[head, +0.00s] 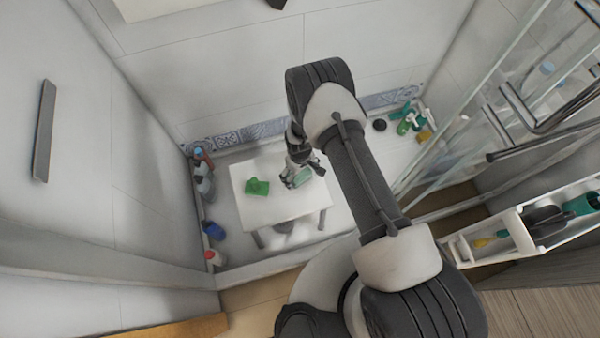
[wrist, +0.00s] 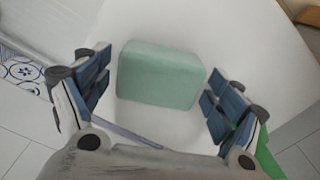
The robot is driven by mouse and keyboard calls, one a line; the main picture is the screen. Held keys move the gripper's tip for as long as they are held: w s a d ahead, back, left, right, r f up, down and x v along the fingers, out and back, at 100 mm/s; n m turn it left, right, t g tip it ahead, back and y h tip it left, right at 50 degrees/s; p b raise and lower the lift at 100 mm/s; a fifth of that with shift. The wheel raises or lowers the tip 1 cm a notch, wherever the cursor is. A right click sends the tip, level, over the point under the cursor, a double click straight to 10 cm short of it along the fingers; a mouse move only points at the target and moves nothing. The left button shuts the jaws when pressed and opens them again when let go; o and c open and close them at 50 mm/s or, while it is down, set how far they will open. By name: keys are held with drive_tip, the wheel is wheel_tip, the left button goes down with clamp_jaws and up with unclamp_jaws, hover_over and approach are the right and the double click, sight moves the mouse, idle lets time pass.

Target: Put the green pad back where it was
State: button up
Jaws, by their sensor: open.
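A pale green block-shaped pad (wrist: 160,76) lies on the white table top (wrist: 235,35) in the wrist view, between my open fingers and a little beyond them. It also shows in the head view (head: 301,178), partly hidden by my gripper (head: 303,166). In the wrist view my gripper (wrist: 155,95) has its blue-padded fingers spread to either side of the pad, with visible gaps. A brighter green object (head: 257,187) lies on the left part of the same table; its edge shows beside my right finger in the wrist view (wrist: 266,162).
Bottles, including a blue one (head: 213,230), stand along the left wall. Green bottles (head: 404,124) and a black round thing (head: 380,125) stand in the back right corner. A glass panel (head: 475,110) and a white cart (head: 500,232) are at right. The table's front is clear.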

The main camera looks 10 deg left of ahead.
sight(300, 174)
idle(0.3)
wheel_tip(300, 174, up, 12)
drive_tip(key=p, duration=0.4)
drive_tip(key=shift+r, duration=0.2)
idle(0.4)
